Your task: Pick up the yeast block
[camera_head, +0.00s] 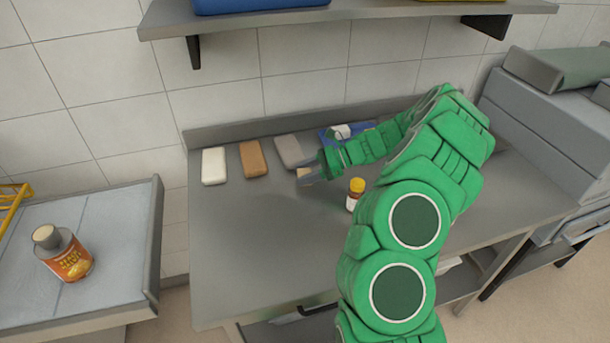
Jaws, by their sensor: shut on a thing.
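The yeast block (304,174), a small cream-coloured block, is between the fingers of my gripper (307,173). My gripper is shut on it, over the left-middle part of the steel worktable (250,265). The fingers and wrist hide part of the block. I cannot tell whether it touches the tabletop or is just above it.
A white block (214,166), a brown block (253,159) and a grey block (289,151) lie in a row behind. A yellow-capped bottle (355,194) stands right of my gripper. A blue object (329,135) is partly hidden by my arm. The table's front left is clear.

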